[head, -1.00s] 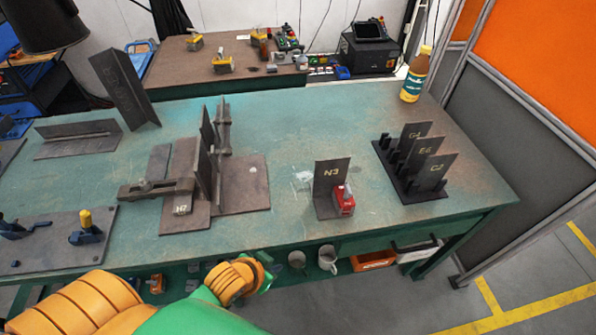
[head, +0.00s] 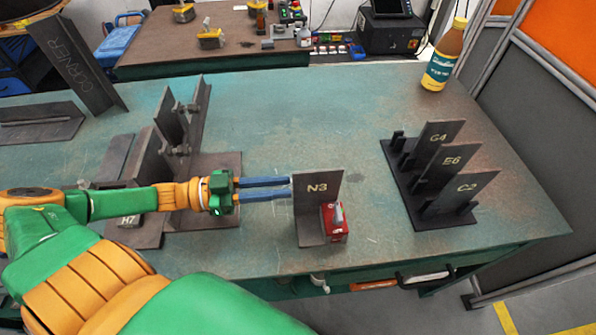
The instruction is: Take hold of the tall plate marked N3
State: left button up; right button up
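The tall plate marked N3 (head: 317,188) stands upright on a small dark base plate (head: 311,232), its marked face toward me. A red block (head: 334,223) with a grey top sits against its lower right front. My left gripper (head: 290,188) reaches in from the left, its two long blue fingers pointing right. They are parallel with a gap between them, so it is open. The tips are at the plate's left edge; I cannot tell whether they touch it or pass partly behind it. My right gripper is not in view.
A dark rack (head: 410,200) holds upright plates G4, E6 and C2 to the right. A bottle (head: 443,58) is at the far right corner. The green tabletop (head: 300,110) behind N3 is clear.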

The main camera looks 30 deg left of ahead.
aim_at(332, 187)
pick_arm(q)
jog(key=x, duration=0.7)
jog(key=s+x, duration=0.1)
jog(key=x, duration=0.2)
jog(key=shift+w+d+r, duration=0.1)
jog(key=shift+d+r, duration=0.3)
jog(key=shift+d, duration=0.35)
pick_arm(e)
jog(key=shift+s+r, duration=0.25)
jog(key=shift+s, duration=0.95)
pick_arm(q)
grip_shut()
